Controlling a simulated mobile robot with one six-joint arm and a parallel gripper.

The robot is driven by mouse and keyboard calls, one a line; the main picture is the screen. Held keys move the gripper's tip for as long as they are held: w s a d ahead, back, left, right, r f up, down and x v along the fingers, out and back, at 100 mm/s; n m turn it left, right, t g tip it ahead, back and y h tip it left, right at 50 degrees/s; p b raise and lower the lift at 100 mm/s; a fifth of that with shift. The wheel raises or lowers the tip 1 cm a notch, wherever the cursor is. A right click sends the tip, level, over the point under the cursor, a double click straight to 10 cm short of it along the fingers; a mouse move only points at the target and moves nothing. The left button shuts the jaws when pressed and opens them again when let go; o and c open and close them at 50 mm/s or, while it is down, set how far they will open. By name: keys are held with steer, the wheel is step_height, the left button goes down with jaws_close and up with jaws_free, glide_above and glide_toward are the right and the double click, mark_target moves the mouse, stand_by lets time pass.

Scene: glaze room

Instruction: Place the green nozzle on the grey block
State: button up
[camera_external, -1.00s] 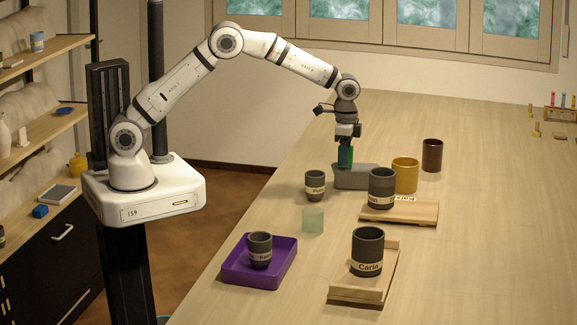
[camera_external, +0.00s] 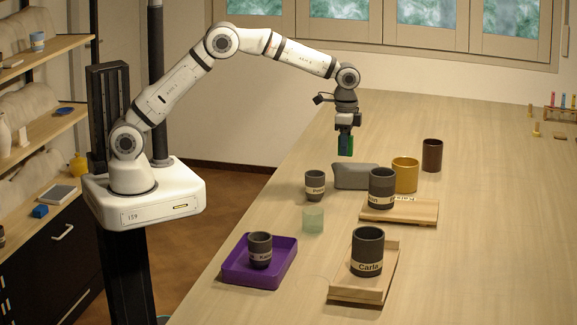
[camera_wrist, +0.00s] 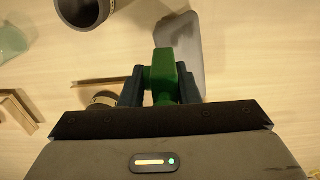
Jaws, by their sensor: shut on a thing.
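The green nozzle (camera_external: 346,146) is held in my gripper (camera_external: 345,143), which is shut on it. In the wrist view the nozzle (camera_wrist: 164,72) sits between the two fingers of my gripper (camera_wrist: 160,85). The grey block (camera_external: 355,178) lies on the table below the nozzle. A gap shows between the nozzle and the block in the outside view. In the wrist view the grey block (camera_wrist: 182,38) shows behind the nozzle, which hides part of it.
Near the block stand a dark cup (camera_external: 315,186), a large dark cup (camera_external: 382,188) on a wooden board (camera_external: 415,212), a yellow cup (camera_external: 405,175) and a brown cup (camera_external: 432,155). A pale green glass (camera_external: 313,219) and a purple tray (camera_external: 278,268) are nearer.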

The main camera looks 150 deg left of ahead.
steer(key=shift+f+p, duration=0.35)
steer(key=shift+f, duration=1.5)
steer(key=shift+f, duration=0.1)
steer(key=shift+f, duration=0.15)
steer(key=o, duration=1.1)
step_height(320, 180, up, 12)
steer(key=shift+s+r+b, duration=0.1)
steer(key=shift+r+b, duration=0.15)
steer(key=shift+b, duration=0.9)
